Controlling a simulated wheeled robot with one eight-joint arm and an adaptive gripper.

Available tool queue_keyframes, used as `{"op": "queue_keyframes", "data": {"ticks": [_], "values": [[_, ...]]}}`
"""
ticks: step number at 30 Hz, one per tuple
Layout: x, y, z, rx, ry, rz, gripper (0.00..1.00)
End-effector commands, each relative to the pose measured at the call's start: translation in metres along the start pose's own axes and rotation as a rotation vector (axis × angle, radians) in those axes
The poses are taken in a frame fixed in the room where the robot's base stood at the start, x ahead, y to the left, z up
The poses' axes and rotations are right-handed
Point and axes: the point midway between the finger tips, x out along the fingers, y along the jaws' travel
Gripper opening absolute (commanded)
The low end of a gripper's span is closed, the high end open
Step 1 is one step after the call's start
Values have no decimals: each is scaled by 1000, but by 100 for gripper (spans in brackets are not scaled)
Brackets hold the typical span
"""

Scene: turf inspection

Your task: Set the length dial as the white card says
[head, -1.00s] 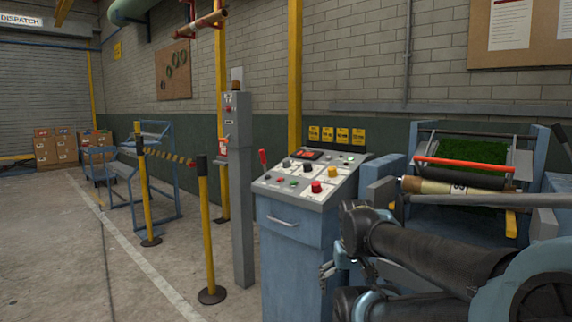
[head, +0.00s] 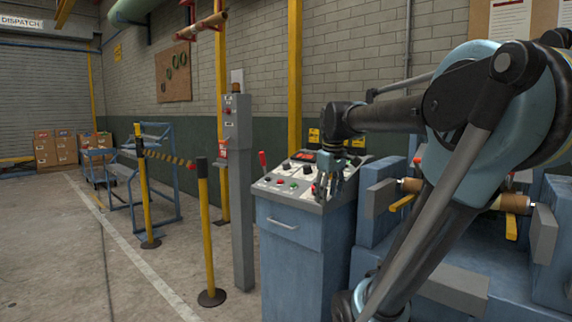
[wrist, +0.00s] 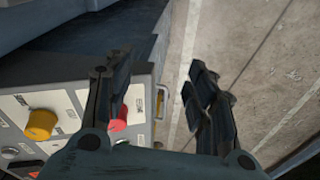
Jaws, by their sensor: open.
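The control console (head: 300,245) has a sloped top with black knobs, including one black knob (head: 286,165) at the left and another (head: 308,169) near the middle. Which is the length dial cannot be read. My gripper (head: 328,185) is over the console's right part, hiding controls there. In the wrist view its open, empty fingers (wrist: 157,68) hang by the console's edge, beside a red button (wrist: 118,118) and a yellow knob (wrist: 40,124).
A red-handled lever (head: 263,159) stands at the console's left edge. A grey post (head: 240,190) and yellow barrier posts (head: 206,235) stand to the left. A blue roller machine (head: 375,235) is close on the right.

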Motion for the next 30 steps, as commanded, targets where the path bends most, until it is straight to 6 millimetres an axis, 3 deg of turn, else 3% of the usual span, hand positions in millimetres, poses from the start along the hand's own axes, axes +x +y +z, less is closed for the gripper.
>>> {"op": "queue_keyframes", "data": {"ticks": [1, 6, 15, 21, 30], "values": [[-12, 8, -18, -43, 1, -1, 51], [-47, 32, -74, -204, 5, -2, 51], [-95, 69, -172, -487, 12, -4, 51], [-118, 88, -236, -675, 17, -4, 51], [-136, 108, -324, -950, 24, -3, 51]]}}
